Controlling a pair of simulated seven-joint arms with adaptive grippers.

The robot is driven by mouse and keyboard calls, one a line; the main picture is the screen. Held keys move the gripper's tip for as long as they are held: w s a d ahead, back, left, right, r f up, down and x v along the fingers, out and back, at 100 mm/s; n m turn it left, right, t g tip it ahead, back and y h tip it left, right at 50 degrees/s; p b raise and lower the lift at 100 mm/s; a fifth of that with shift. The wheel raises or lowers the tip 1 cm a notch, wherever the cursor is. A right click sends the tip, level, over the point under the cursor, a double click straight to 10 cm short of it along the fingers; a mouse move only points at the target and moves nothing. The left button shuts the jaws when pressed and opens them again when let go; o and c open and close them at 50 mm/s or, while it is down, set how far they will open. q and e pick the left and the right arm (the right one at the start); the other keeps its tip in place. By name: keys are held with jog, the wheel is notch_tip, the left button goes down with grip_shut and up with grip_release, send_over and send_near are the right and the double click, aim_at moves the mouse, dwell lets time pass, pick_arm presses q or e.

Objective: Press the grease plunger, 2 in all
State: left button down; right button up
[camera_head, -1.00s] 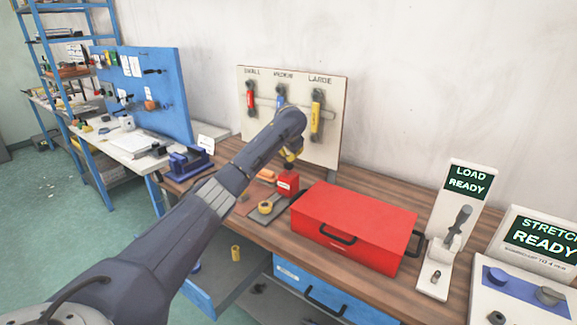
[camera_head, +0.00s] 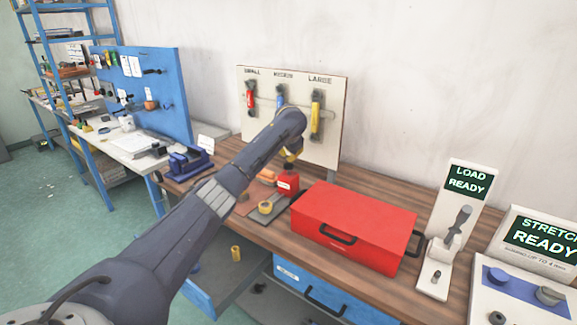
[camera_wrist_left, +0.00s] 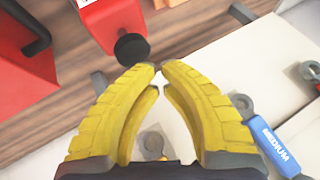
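The grease dispenser is a small red block (camera_head: 287,184) on the bench, left of the big red case. In the left wrist view its red body (camera_wrist_left: 106,20) carries a round black plunger knob (camera_wrist_left: 132,48). My left gripper (camera_head: 291,156) is just above the dispenser, its yellow fingers partly hidden behind my wrist in the head view. In the left wrist view the fingertips (camera_wrist_left: 157,68) meet, empty, close beside the knob; I cannot tell whether they touch it. My right gripper is not in view.
A red case (camera_head: 355,225) with black handles stands right of the dispenser. A tool board (camera_head: 327,150) with red, blue and yellow tools stands behind. A load station (camera_head: 455,230) reads "LOAD READY".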

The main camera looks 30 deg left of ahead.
pick_arm(q)
jog(key=shift+f, duration=0.2)
jog(key=shift+f, duration=0.2)
jog(key=shift+f, duration=1.2)
dwell(1.5)
jog(key=shift+r, duration=1.65)
jog(key=shift+r, duration=2.5)
